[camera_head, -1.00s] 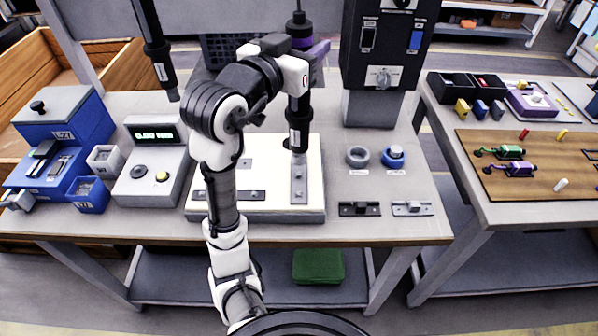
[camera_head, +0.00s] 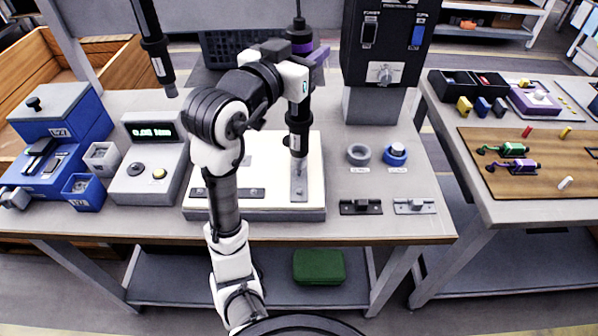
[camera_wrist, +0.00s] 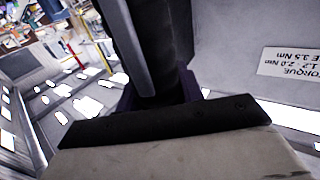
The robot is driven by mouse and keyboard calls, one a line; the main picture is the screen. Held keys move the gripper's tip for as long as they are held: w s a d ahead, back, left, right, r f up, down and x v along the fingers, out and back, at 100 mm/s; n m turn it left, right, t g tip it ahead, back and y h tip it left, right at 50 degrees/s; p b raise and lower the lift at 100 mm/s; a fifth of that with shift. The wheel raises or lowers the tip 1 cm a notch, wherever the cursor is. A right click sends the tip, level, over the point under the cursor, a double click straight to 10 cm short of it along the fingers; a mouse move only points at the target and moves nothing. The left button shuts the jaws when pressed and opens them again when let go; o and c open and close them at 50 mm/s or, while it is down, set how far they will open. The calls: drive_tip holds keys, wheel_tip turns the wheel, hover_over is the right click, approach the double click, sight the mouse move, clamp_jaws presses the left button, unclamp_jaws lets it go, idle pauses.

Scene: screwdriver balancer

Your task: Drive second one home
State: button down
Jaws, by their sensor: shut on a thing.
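A black screwdriver (camera_head: 299,117) with a purple band hangs upright from a cable above the work table. My gripper (camera_head: 304,72) is shut on its upper body; in the wrist view the dark tool body (camera_wrist: 160,55) stands between the fingers. The tool's lower tip is over or on the right-hand metal strip (camera_head: 299,192) on the cream board (camera_head: 270,150). I cannot tell whether the bit sits on a screw, as the tool hides that part. A second metal strip (camera_head: 237,192) lies flat at the board's front left.
A torque display box (camera_head: 148,160) and a blue screw feeder (camera_head: 60,150) stand left. A dark control column (camera_head: 385,50) rises behind right. Two rings (camera_head: 358,154) (camera_head: 395,154) and two small brackets (camera_head: 360,207) (camera_head: 414,206) lie right of the board. Another black tool (camera_head: 155,50) hangs left.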

drive_tip(key=shift+f, duration=0.25)
idle(0.4)
